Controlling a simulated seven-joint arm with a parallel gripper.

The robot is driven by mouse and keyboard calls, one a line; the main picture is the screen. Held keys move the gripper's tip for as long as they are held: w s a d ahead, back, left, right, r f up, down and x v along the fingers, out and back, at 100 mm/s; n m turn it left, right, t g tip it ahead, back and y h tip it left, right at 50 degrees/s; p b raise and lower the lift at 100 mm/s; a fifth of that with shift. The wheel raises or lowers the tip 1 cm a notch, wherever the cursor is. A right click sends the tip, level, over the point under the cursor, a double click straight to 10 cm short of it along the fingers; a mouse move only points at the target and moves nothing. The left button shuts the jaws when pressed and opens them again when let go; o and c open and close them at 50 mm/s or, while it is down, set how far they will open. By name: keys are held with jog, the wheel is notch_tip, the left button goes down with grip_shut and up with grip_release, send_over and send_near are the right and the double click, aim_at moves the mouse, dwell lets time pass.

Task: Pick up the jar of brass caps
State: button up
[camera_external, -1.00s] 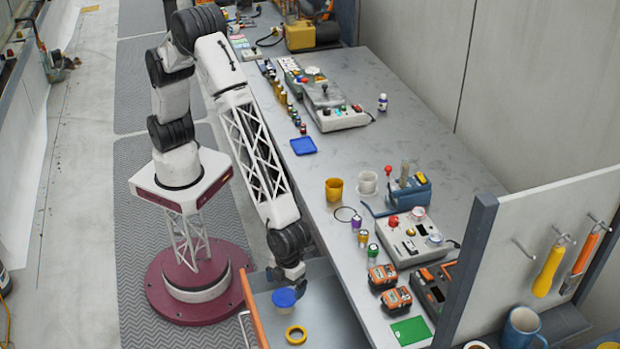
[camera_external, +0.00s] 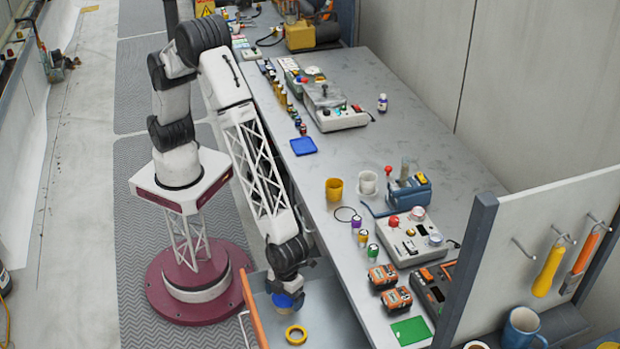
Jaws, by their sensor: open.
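The drawer's orange-edged front (camera_external: 252,312) is close on the left. Orange-black battery packs (camera_external: 382,276) and small coloured-top jars (camera_external: 362,238) stand on the bench to the right.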

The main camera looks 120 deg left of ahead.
aim_at(284, 296)
jog(key=shift+f, duration=0.3)
jog(key=shift+c, duration=0.2)
jog(key=c, duration=0.9)
jog(key=shift+o, duration=0.2)
jog(key=shift+r, duration=0.1)
jog(key=shift+r, duration=4.95)
